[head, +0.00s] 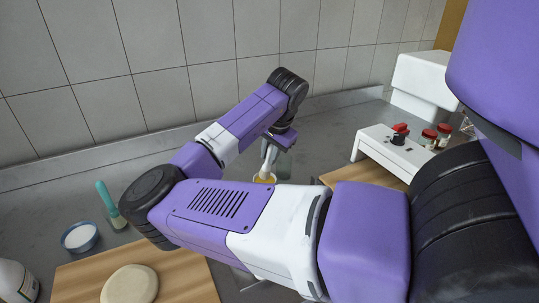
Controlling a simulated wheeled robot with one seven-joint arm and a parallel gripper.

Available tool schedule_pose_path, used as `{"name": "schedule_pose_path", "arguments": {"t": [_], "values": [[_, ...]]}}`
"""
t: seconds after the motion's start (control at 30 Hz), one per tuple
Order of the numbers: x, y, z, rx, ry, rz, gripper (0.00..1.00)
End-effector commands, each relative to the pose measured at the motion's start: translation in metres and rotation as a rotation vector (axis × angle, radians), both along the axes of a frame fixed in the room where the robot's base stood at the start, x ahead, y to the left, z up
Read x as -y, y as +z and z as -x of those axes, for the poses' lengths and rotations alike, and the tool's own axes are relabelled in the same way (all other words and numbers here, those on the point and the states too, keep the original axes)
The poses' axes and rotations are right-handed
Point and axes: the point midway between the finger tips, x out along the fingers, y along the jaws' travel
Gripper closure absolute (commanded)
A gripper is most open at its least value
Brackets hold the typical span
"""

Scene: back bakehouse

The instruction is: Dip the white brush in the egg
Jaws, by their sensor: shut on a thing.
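My gripper (277,142) points down near the middle of the head view, shut on the white brush (268,158). The brush hangs down, slightly tilted, with its lower end at a small cup with yellow egg (264,179). My arm hides most of the cup and the space in front of it. I cannot tell whether the bristles touch the egg.
A teal-handled brush (107,195) and a blue bowl of white stuff (80,237) stand at left. A wooden board (190,280) bears a round of dough (130,284). A tiled wall closes the back.

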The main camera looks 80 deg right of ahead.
Motion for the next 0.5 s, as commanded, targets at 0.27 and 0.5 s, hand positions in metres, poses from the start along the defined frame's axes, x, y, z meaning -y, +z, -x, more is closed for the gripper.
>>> {"name": "schedule_pose_path", "arguments": {"t": [0.27, 0.5], "values": [[0.0000, -0.0027, 0.0000, 0.000, 0.000, 0.000, 1.00], [0.0001, -0.0053, -0.0001, 0.000, 0.000, 0.000, 1.00]]}}
